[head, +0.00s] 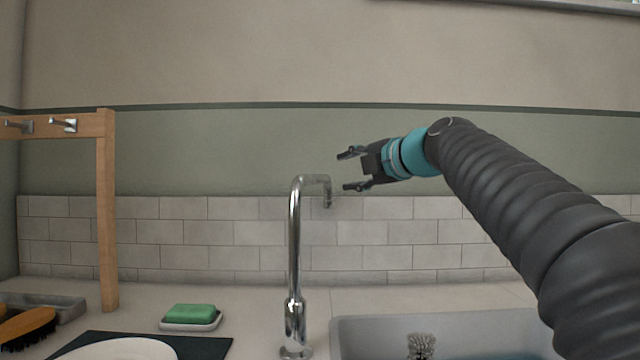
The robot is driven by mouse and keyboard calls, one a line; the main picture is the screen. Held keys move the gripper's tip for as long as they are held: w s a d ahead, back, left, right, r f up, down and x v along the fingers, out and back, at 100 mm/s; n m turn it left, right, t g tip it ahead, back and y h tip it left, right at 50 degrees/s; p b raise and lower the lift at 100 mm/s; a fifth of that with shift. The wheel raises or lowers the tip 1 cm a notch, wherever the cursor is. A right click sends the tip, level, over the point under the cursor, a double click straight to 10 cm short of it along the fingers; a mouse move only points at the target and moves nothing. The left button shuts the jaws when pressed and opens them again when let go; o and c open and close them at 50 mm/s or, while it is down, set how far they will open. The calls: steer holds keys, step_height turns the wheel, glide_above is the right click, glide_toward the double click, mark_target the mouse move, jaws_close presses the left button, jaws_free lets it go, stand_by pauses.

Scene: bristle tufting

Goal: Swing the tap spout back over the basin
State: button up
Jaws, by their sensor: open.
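The chrome tap (294,240) stands upright on the counter, just left of the basin. Its spout (318,179) bends at the top toward the right and back, with the outlet end pointing down near the tiled wall. The grey basin (375,325) is at the lower right, with its left part in view. My gripper (351,170) is open and empty, in the air just right of and slightly above the spout's end in the picture. Its fingers point left. A gap shows between the fingers and the spout; their difference in depth is hard to tell.
Left of the tap are a green soap bar (190,313) on a dish, a dark mat (210,347) with a white plate (120,350), a wooden hook frame (106,210) and an orange brush (28,324) by a grey tray (68,307).

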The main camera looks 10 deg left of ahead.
mark_target(320, 177)
steer(key=p+x, duration=0.5)
steer(key=x, duration=0.7)
steer(key=shift+w+r, duration=0.1)
steer(key=shift+w, duration=0.25)
steer(key=shift+w+a, duration=0.35)
steer(key=shift+a, duration=0.05)
jaws_close()
